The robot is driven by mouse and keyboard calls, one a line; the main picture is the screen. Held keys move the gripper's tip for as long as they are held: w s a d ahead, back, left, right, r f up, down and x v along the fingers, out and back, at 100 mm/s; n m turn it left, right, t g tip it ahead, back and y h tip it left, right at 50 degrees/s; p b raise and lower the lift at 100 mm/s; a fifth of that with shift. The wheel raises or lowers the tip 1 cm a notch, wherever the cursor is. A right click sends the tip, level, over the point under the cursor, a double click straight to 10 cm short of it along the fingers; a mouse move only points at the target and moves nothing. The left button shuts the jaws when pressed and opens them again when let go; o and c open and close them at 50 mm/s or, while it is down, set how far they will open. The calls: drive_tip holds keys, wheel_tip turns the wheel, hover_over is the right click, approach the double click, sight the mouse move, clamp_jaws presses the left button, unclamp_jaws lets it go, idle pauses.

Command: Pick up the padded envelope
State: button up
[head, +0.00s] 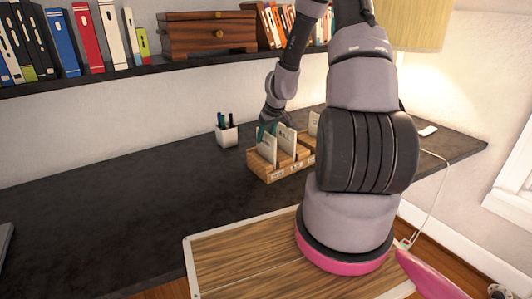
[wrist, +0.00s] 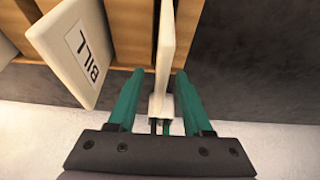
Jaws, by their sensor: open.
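A wooden desk organiser (head: 275,172) stands on the dark desk and holds several cream envelopes upright. The nearest cream envelope (head: 267,148) is at its left end, with another (head: 288,138) behind it. My gripper (head: 268,130) is over these envelopes, its green fingers pointing down. In the wrist view my gripper (wrist: 160,74) is open, with one finger on each side of a thin cream envelope (wrist: 166,45) seen edge-on. Gaps show on both sides of it. To its left leans an envelope marked BILL (wrist: 80,45). I cannot tell which one is the padded envelope.
A white pen cup (head: 227,135) stands left of the organiser. A shelf (head: 130,70) with books and a wooden drawer box (head: 208,36) runs above. A wood-topped surface (head: 235,262) is in front. My arm hides the organiser's right end.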

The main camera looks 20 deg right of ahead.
sight(266, 152)
drive_tip(key=shift+x, duration=1.1)
drive_tip(key=shift+f, duration=0.25)
clamp_jaws()
idle(1.2)
